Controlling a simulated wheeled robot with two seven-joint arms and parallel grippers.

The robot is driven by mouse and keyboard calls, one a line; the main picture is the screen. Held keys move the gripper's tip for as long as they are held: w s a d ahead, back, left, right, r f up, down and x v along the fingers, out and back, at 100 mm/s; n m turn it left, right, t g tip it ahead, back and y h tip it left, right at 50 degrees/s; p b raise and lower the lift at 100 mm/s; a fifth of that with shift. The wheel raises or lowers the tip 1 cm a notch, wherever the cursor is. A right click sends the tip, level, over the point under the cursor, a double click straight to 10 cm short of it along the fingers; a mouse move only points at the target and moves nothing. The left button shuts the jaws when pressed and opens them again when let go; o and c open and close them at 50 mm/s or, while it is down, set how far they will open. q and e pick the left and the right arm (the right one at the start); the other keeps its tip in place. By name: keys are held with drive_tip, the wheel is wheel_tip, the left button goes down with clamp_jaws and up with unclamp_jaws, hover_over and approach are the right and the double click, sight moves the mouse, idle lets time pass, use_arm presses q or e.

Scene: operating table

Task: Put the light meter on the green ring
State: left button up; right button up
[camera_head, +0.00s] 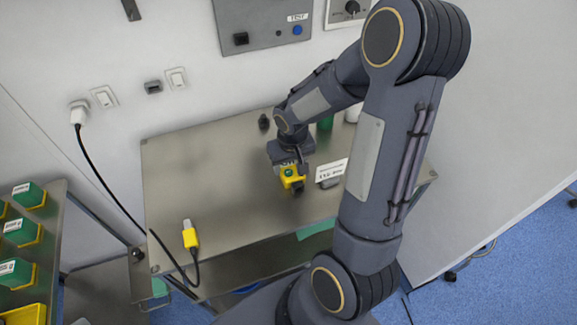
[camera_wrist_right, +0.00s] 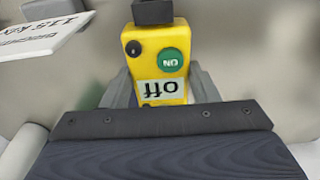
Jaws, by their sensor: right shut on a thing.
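My right gripper (camera_head: 289,168) is shut on a small yellow device (camera_head: 292,178) with a green button, above the steel table. In the right wrist view the yellow device (camera_wrist_right: 157,67) shows a black knob, a green round button, an upside-down "off" label and a black end part. The gripper fingers (camera_wrist_right: 160,92) are on both sides of it. I cannot tell for sure that this is the light meter. A green object (camera_head: 325,123) stands behind my forearm, partly hidden. No green ring can be made out. My left gripper is not in view.
The steel table (camera_head: 185,170) has free room at left and centre. A yellow plug-like item (camera_head: 190,236) with a black cable lies at its front left. A white label card (camera_head: 331,171) stands right of the gripper. A rack with green-yellow boxes (camera_head: 20,231) is at far left.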

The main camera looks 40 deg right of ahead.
sight(289, 164)
drive_tip(key=shift+c, duration=0.9)
drive_tip(key=shift+r, duration=0.15)
drive_tip(key=shift+r, duration=0.2)
wheel_tip(289, 164, up, 2)
drive_tip(key=shift+w+r, duration=0.1)
drive_tip(key=shift+r, duration=0.15)
drive_tip(key=s+a+r, duration=0.2)
drive_tip(key=r, duration=0.1)
drive_tip(key=s+a+r, duration=0.1)
drive_tip(key=r, duration=0.1)
drive_tip(key=shift+s+r, duration=0.25)
drive_tip(key=s+a+r+b, duration=0.1)
drive_tip(key=s+a+r, duration=0.3)
drive_tip(key=s+a, duration=0.2)
drive_tip(key=shift+s+a+r, duration=0.15)
drive_tip(key=shift+s, duration=0.45)
